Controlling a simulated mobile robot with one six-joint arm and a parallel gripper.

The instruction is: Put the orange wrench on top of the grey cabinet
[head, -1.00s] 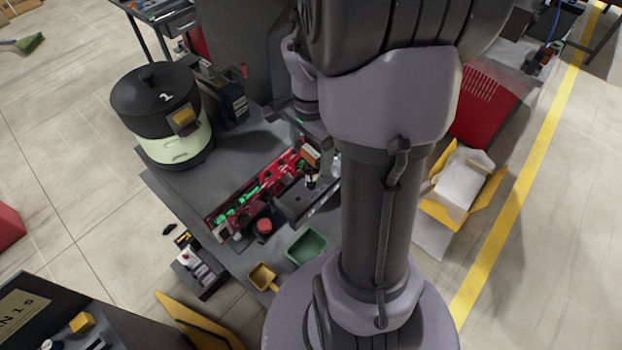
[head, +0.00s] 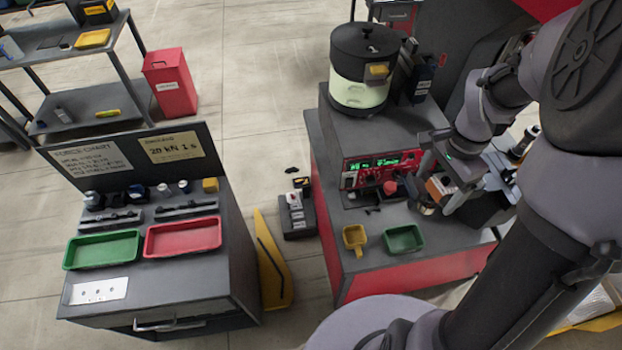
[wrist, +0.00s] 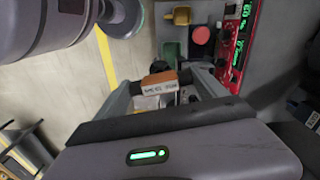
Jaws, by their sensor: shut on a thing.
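My gripper (wrist: 160,88) is shut on a small orange-and-white box (wrist: 160,82) with printed lettering. The box also shows in the head view (head: 438,188), held above the front right of the bench. No orange wrench can be made out in either view. A dark grey cabinet (head: 165,296) with a front drawer handle stands at the left of the head view, well apart from my gripper. On its top are a green tray (head: 102,250), a red tray (head: 183,237) and a white card (head: 98,290).
The bench (head: 385,262) carries a black-lidded bowl feeder (head: 362,70), a red panel (head: 372,168), a yellow scoop (head: 354,240) and a green bin (head: 404,239). A yellow floor piece (head: 272,265) and a small dark box (head: 297,216) lie between bench and cabinet.

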